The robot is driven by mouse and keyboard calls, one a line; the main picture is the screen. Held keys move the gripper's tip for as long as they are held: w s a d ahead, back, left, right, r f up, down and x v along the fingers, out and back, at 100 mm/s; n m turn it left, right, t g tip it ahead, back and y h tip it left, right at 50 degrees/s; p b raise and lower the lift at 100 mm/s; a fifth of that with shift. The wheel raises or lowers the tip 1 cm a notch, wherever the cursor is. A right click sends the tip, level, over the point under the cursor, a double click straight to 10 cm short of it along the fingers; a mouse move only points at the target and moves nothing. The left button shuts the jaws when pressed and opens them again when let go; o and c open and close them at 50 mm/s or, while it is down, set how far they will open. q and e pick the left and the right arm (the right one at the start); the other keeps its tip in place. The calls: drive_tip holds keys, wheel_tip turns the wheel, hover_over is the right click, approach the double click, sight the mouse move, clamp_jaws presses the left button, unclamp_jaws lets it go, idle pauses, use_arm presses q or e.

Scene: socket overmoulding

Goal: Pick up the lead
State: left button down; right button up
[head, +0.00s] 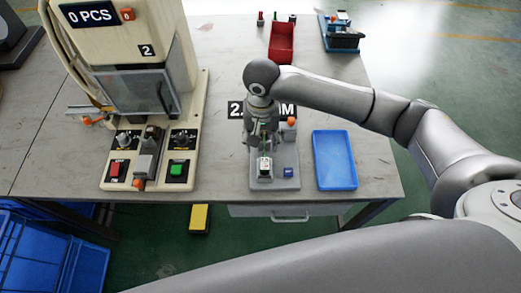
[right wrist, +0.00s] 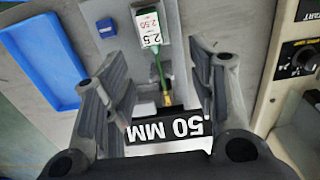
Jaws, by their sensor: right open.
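The lead (right wrist: 158,70) is a thin green cable with a brass-coloured end and a white tag (right wrist: 150,28) reading 2.5 and 2.50. In the right wrist view it lies between the fingers of my right gripper (right wrist: 155,78), with clear gaps on both sides. In the head view my right gripper (head: 262,143) points down over a small grey fixture (head: 259,183) on the table. The gripper and wrist hide most of the lead there. My right gripper is open. My left gripper is not in view.
A blue tray (head: 335,160) lies right of the fixture. A moulding machine (head: 190,140) stands to the left. A red bin (head: 281,43) and a blue-and-black device (head: 342,37) are at the back. The fixture carries a small blue block (head: 288,172) and an orange knob (head: 291,121).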

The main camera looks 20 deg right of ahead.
hover_over(265, 161)
drive_tip(key=f, duration=0.4)
drive_tip(key=shift+a+f, duration=0.1)
drive_tip(key=shift+a, duration=0.25)
drive_tip(key=shift+w+f+p, duration=0.15)
drive_tip(key=shift+f+p, duration=0.15)
drive_tip(key=f, duration=0.1)
drive_tip(key=f+p, duration=0.1)
drive_tip(key=f, duration=0.2)
drive_tip(key=shift+s+d+f, duration=0.1)
drive_tip(key=shift+s+d, duration=0.1)
drive_tip(key=shift+d, duration=0.1)
drive_tip(key=shift+f, duration=0.5)
drive_tip(key=shift+c, duration=2.2)
clamp_jaws()
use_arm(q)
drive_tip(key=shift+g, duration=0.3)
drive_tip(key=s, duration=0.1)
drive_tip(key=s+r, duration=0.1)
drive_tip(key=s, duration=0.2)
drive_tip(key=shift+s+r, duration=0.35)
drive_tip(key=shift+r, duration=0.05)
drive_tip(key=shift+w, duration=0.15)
